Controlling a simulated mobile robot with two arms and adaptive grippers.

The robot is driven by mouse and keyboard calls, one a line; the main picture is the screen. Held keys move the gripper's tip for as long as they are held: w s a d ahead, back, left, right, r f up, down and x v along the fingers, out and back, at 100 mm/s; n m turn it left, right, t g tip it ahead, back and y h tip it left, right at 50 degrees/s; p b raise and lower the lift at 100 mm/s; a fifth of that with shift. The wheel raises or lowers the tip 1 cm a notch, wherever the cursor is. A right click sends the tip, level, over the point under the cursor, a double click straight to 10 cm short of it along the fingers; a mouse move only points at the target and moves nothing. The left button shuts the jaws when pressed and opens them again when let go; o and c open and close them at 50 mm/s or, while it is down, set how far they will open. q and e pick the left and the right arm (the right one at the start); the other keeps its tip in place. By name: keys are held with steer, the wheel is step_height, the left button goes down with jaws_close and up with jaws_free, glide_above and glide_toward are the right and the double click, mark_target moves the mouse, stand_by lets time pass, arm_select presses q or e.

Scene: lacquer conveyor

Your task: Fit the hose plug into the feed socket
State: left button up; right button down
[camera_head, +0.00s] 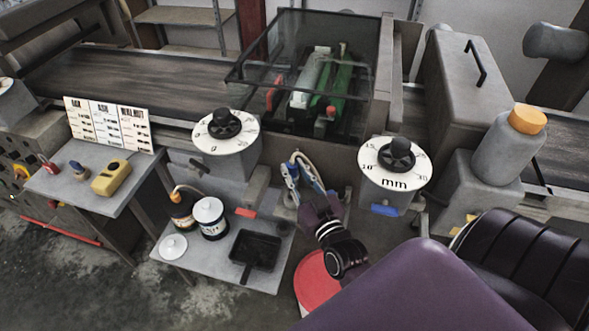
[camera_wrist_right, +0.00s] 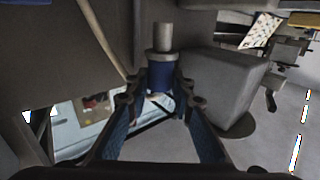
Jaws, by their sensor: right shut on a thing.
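My right gripper (camera_head: 305,184) is in front of the machine, between the two dial posts. In the right wrist view its fingers (camera_wrist_right: 158,84) are shut on the blue hose plug (camera_wrist_right: 160,74). A grey metal collar and a narrower cylinder (camera_wrist_right: 163,37) stand beyond the blue body, in line with it. I cannot tell whether this cylinder is the plug's own nose or part of the feed socket. I cannot make out the feed socket for certain. My left gripper is not in view.
A left dial (camera_head: 240,143) and a right dial marked mm (camera_head: 367,175) flank the gripper. A low shelf (camera_head: 200,270) holds tins, a lid and a black tray (camera_head: 254,251). A grey bottle with an orange cap (camera_head: 503,150) stands right. A red disc (camera_head: 317,284) is below.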

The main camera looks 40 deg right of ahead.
steer(key=shift+r+p, duration=0.1)
steer(key=shift+p, duration=0.2)
steer(key=shift+f+b, duration=1.75)
steer(key=shift+f, duration=0.85)
steer(key=shift+p, duration=0.75)
steer(key=shift+f+b, duration=1.35)
steer(key=shift+f, duration=0.75)
steer(key=c, duration=1.6)
jaws_free()
